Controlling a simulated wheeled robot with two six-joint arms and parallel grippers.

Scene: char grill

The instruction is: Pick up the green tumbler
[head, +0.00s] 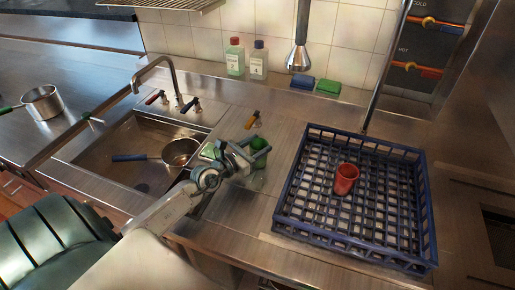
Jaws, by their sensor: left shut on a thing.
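The green tumbler (259,144) is at the fingers of my left gripper (246,152), above the counter strip between the sink and the blue rack. My left gripper is shut on the tumbler, and its fingers hide part of it. From this view I cannot tell whether the tumbler is clear of the surface below. My right gripper is not in view.
A blue dish rack (428,210) stands to the right with a red cup (346,178) in it. The sink (105,150) at left holds a pan (181,152). Two bottles (235,58) and two sponges (328,87) stand along the back wall.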

